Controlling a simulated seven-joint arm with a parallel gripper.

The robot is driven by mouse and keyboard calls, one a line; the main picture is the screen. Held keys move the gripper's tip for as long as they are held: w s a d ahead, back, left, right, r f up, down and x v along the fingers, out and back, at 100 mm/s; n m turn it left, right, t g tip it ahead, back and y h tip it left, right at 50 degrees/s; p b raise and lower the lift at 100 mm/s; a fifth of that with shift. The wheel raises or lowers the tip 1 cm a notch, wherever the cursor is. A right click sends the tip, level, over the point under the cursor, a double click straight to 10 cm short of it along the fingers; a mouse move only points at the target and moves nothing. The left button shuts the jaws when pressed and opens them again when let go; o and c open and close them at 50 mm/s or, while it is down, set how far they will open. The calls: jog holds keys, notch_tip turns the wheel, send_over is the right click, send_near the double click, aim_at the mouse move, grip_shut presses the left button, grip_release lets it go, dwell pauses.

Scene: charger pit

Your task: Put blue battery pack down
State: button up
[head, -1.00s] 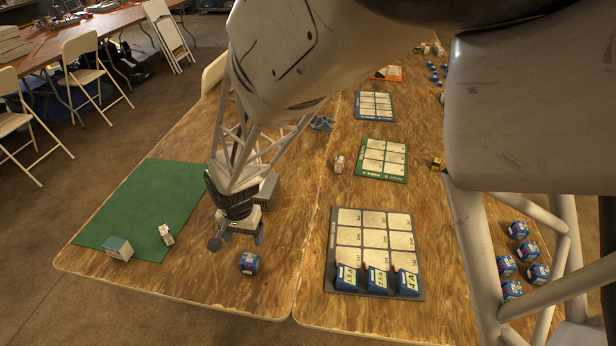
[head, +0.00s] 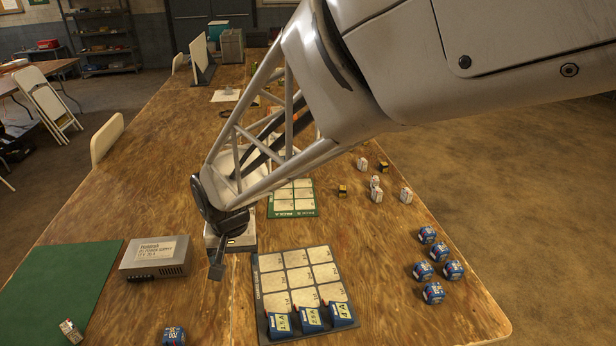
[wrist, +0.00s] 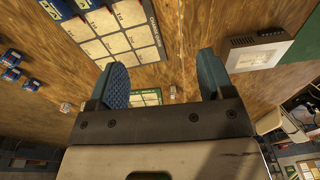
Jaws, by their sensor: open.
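A lone blue battery pack (head: 173,337) stands on the wooden table at the bottom edge of the head view, partly cut off. Three blue packs (head: 311,318) stand in the near row of a dark tray with a pale grid (head: 297,268); the tray's other cells are bare. Several more blue packs (head: 433,270) stand loose on the table at the right. My gripper (head: 222,258) is above the table, between the grey power supply and the dark tray, apart from the lone pack. In the wrist view, the fingers (wrist: 161,82) are spread wide with nothing between them.
The grey power supply (head: 156,256) stands left of my gripper, beside a green mat (head: 52,290) bearing a small white pack (head: 70,331). A green-edged grid tray (head: 293,197) lies behind. White and yellow-black packs (head: 376,193) stand at the right.

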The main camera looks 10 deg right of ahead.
jog(key=s+d+r, duration=0.3)
jog(key=s+d, duration=0.2)
jog(key=d, duration=0.3)
jog(key=s+d+r+t, duration=0.1)
jog(key=s+d+r, duration=0.3)
jog(key=s+d, duration=0.2)
jog(key=s+d+r, duration=0.4)
jog(key=s+d, duration=0.1)
jog(key=d, duration=0.6)
jog(key=shift+s+t+h, duration=0.25)
jog(key=shift+t+h, duration=0.05)
jog(key=shift+t, duration=0.1)
jog(key=shift+o, duration=0.4)
jog(key=shift+d, duration=0.1)
